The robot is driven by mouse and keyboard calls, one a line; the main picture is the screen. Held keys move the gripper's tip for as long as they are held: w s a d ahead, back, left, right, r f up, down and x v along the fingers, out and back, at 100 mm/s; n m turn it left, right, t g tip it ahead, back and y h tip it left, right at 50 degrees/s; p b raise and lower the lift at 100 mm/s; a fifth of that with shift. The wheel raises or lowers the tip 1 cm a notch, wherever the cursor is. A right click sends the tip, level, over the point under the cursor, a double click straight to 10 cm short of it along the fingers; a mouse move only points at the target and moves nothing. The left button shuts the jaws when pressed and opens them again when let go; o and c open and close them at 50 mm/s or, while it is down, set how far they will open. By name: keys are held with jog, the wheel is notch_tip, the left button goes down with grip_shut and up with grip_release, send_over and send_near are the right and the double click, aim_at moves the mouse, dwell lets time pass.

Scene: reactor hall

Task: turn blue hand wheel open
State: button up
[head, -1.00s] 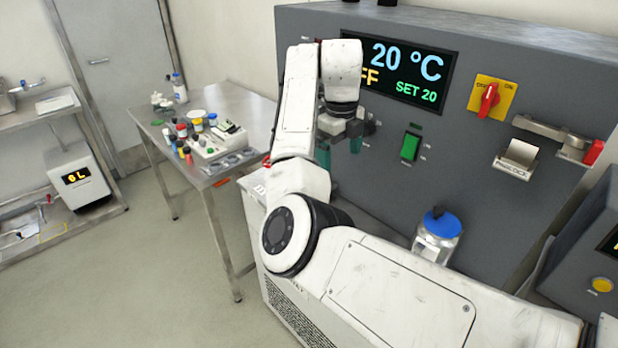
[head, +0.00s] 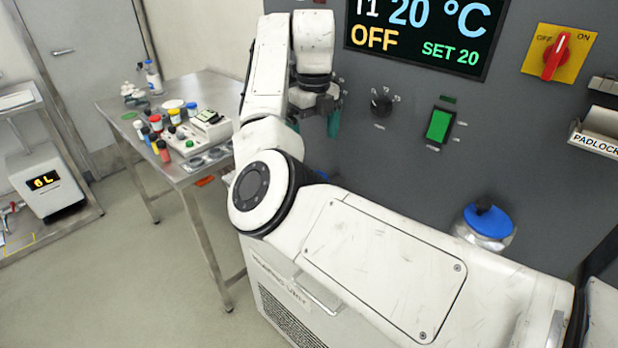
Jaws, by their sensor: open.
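No blue hand wheel shows clearly. A small blue patch (head: 320,176) shows just behind my arm, low on the grey panel; most of it is hidden, and I cannot tell what it is. A round blue top with a dark knob (head: 485,218) sits on a clear jar-like body in front of the panel at right, partly behind my arm. My gripper (head: 316,124) points down in front of the panel, left of the black dial. Its green-tipped fingers are apart with nothing seen between them. It is up and left of the blue top, well apart from it.
The grey panel carries a display (head: 420,35) reading OFF and SET 20, a black dial (head: 381,103), a green switch (head: 439,125), a red rotary switch (head: 556,56) and a padlock holder (head: 597,133). A cluttered steel table (head: 190,170) stands left. Floor at lower left is clear.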

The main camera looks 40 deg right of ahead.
notch_tip(320, 180, down, 11)
jog(key=shift+f, duration=0.1)
dwell(0.5)
jog(key=c, duration=0.9)
